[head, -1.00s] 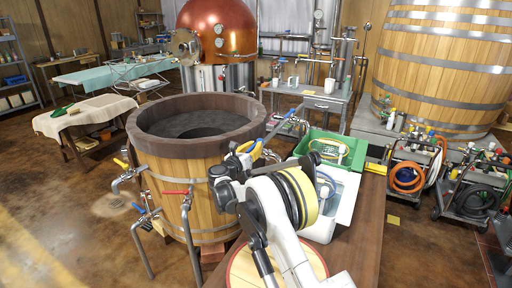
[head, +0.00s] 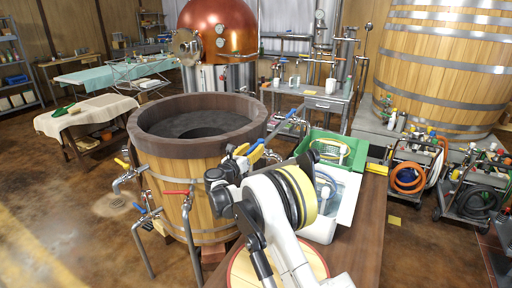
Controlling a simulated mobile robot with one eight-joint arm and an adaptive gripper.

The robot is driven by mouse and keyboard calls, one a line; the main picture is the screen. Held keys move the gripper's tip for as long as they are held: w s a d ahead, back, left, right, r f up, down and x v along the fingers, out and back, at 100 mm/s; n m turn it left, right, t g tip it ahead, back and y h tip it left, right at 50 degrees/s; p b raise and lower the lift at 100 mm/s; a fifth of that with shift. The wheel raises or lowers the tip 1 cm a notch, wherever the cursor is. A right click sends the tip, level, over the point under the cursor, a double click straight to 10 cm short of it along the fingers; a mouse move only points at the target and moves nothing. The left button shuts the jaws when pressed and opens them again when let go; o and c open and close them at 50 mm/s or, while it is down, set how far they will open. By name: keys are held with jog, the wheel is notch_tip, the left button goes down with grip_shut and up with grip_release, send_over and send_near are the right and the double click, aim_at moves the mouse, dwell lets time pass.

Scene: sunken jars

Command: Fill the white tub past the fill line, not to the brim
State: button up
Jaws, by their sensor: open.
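The white tub (head: 321,229) stands on the brown bench to the right of my arm, partly hidden behind it. Its inside looks pale blue, with a curved blue thing in the opening. I cannot make out a fill line or a liquid level. My gripper (head: 245,153) is open beside the right rim of the wooden vat (head: 178,164), left of the tub. A yellow and blue lever (head: 257,146) is close to its fingers; I cannot tell whether they touch. A tap with a blue handle (head: 290,115) is on the vat's far right side.
A green crate (head: 346,164) stands behind the tub. A pale flat board (head: 349,202) is at the tub's right side. A round wooden board (head: 242,272) lies under my arm. The bench's right part (head: 365,240) is clear. Hose carts (head: 412,180) stand on the right.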

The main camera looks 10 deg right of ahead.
jog(key=v, duration=0.9)
jog(key=shift+s+a, duration=0.2)
jog(key=shift+s, duration=0.1)
notch_tip(320, 180, up, 18)
jog(key=n+t+y, duration=0.5)
jog(key=n, duration=0.6)
jog(key=s+a+r+n+y, duration=0.1)
jog(key=s+r+n+y, duration=0.65)
jog(key=n, duration=0.45)
jog(key=s+d+f+n+g, duration=0.4)
jog(key=s+f+n, duration=0.2)
jog(key=s, duration=0.7)
jog(key=s+d+f+n+g+h, duration=0.1)
jog(key=s+d+f+n+g, duration=0.3)
jog(key=s+f, duration=0.4)
jog(key=s+d+f+n+g, duration=0.4)
jog(key=s+f+n, duration=0.4)
jog(key=s, duration=0.9)
jog(key=shift+s+d+h, duration=0.35)
jog(key=shift+d, duration=0.35)
